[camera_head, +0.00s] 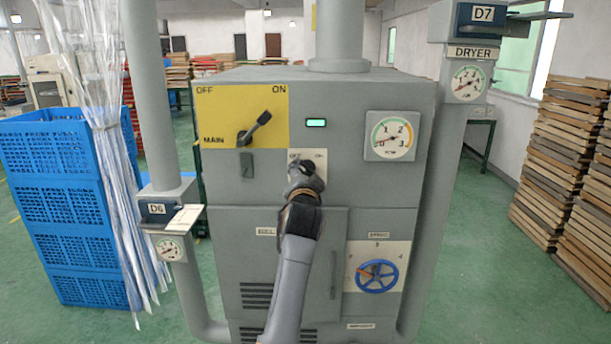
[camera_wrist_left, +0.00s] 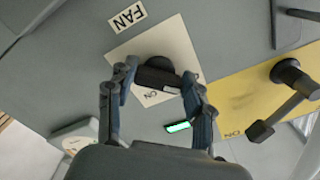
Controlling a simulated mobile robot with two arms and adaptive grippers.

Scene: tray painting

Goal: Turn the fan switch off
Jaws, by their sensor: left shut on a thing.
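The fan switch is a dark knob (camera_wrist_left: 156,76) on a white plate (camera_wrist_left: 178,38), below a FAN label (camera_wrist_left: 127,17) as turned in the left wrist view. My left gripper (camera_wrist_left: 160,82) is shut on the knob, with one finger at each end of it. In the head view my left gripper (camera_head: 302,182) covers most of the knob and the lower part of the white plate (camera_head: 318,161). Which mark the knob points to cannot be told. My right gripper is not in view.
The yellow MAIN panel (camera_head: 220,115) has a black lever (camera_head: 257,127) slanting up toward ON. A green indicator (camera_head: 316,123) is lit. A gauge (camera_head: 393,136) and blue handwheel (camera_head: 377,276) are on the cabinet's right. Blue crates (camera_head: 60,215) stand left, stacked boards (camera_head: 567,150) right.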

